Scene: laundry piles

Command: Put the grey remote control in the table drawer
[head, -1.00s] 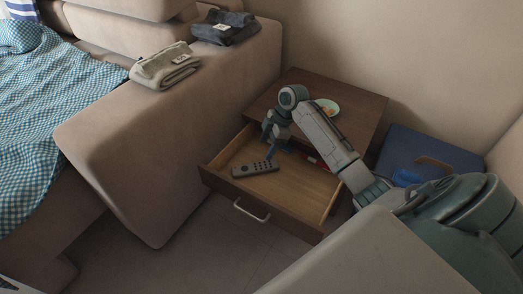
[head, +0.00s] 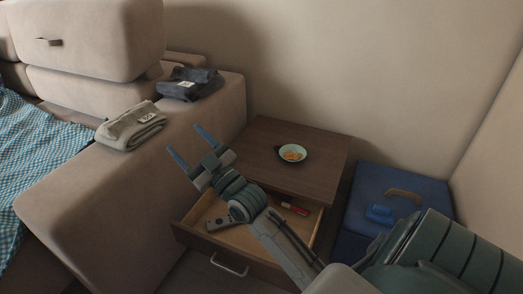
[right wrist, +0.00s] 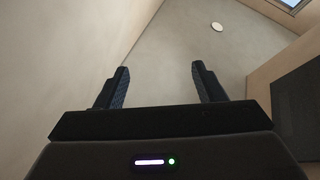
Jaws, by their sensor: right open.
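The grey remote control (head: 221,223) lies inside the open table drawer (head: 225,258), toward its left side. My right arm crosses over the drawer and hides part of its inside. My right gripper (head: 188,147) is open and empty, raised above the drawer's left side, in front of the sofa arm. In the right wrist view the right gripper (right wrist: 160,88) has its fingers apart with nothing between them, facing the wall and ceiling. My left gripper is not in view.
The wooden table (head: 314,178) holds a small bowl (head: 292,153) with food. A red item (head: 291,207) lies in the drawer. A blue box (head: 378,194) stands to the right. Folded grey (head: 131,127) and dark (head: 190,84) cloths lie on the sofa arm (head: 100,180).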

